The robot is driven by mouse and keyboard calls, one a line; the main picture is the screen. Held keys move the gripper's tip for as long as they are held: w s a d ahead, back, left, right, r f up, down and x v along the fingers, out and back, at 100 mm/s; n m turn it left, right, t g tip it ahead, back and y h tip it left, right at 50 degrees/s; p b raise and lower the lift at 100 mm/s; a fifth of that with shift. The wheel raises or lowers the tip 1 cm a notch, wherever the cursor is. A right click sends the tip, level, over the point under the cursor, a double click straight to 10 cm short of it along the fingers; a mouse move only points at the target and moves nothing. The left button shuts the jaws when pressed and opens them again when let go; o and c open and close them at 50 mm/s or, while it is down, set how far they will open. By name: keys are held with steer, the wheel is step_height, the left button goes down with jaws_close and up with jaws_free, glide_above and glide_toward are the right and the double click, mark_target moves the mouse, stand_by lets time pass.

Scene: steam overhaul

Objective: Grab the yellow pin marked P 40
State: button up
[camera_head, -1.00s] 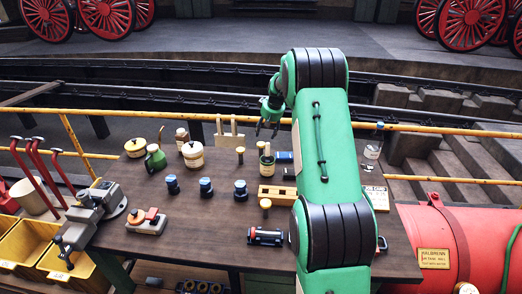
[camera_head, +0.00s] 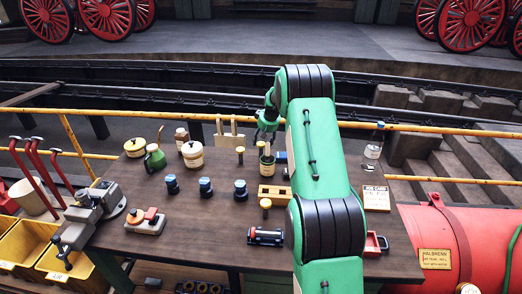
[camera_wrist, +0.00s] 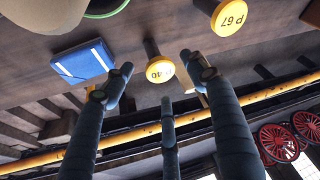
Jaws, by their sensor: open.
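The yellow pin marked P 40 (camera_wrist: 160,71) has a yellow head on a dark stem and stands on the table in the wrist view. My gripper (camera_wrist: 158,80) is open, with fingertips left and right of the pin's head and a third finger below it in the picture; I cannot tell if any touches. A similar yellow pin marked P 67 (camera_wrist: 230,16) stands to the upper right. In the head view my gripper (camera_head: 267,128) is low over the table's back part, by a small yellow top (camera_head: 261,145) that seems to be P 40, partly hidden.
A blue box (camera_wrist: 84,61) lies left of the pin in the wrist view. Another yellow-topped pin (camera_head: 265,204) stands nearer. A yellow rail (camera_head: 400,127) runs behind the table.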

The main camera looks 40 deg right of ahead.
mark_target(261, 144)
steer(key=shift+f, duration=0.15)
steer(key=shift+b+x, duration=0.55)
steer(key=shift+x, duration=1.95)
steer(key=shift+d, duration=0.1)
steer(key=shift+c, duration=0.5)
jaws_close()
steer(key=shift+r+p, duration=0.8)
steer(key=shift+r, duration=4.3)
